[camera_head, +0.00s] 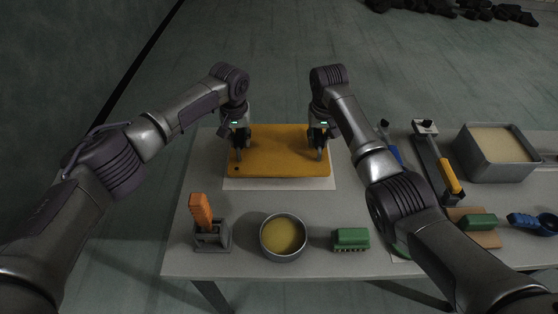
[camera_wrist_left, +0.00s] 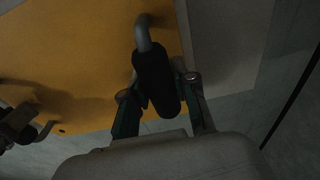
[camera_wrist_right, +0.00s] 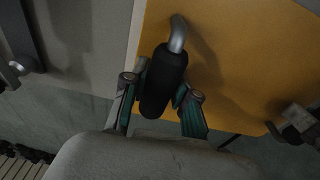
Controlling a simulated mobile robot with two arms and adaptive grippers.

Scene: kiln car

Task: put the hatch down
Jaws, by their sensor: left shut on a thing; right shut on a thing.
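The hatch is a flat orange-yellow panel (camera_head: 280,150) with a black-gripped handle near each side. It is level over a white sheet (camera_head: 280,184) at the table's back left; I cannot tell whether it touches the sheet. My left gripper (camera_head: 238,150) is shut on the left handle (camera_wrist_left: 155,80), seen close in the left wrist view. My right gripper (camera_head: 319,150) is shut on the right handle (camera_wrist_right: 163,85), seen close in the right wrist view. The grippers partly hide the handles in the head view.
Along the front stand an orange-handled tool (camera_head: 201,212) in a grey holder, a round tin (camera_head: 284,237) and a green brush (camera_head: 351,239). A grey bin (camera_head: 498,160) and a yellow-handled tool (camera_head: 450,176) are at the right. My right arm crosses above the table.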

